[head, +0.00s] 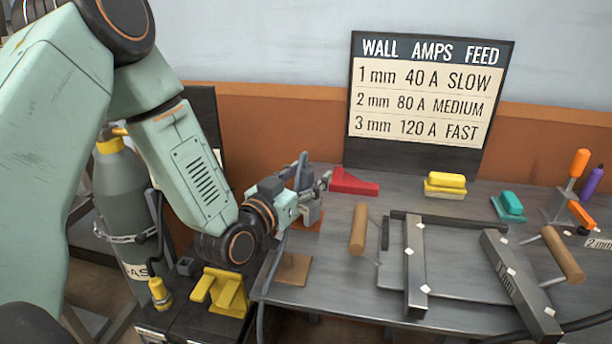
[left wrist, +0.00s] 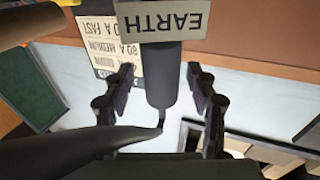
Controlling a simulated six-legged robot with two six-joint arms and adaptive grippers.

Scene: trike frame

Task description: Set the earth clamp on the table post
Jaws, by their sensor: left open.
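In the left wrist view, which is upside down, a grey cylinder (left wrist: 162,85) with a beige plate marked EARTH (left wrist: 165,25) stands between the fingers of my left gripper (left wrist: 160,98). I take it for the earth clamp. A gap shows on each side of it. A dark cable-like piece (left wrist: 70,150) curves across the lower left. In the head view my left gripper (head: 312,176) is open above the table's left end, its jaws largely hiding what is between them. A brown square plate (head: 294,269) lies on the table below; I cannot clearly tell the table post. My right gripper is out of view.
A red piece (head: 352,182) lies just beyond the gripper. Yellow (head: 446,181) and teal (head: 512,204) blocks lie at the back. A gas cylinder (head: 125,190) and yellow stand (head: 222,292) are left.

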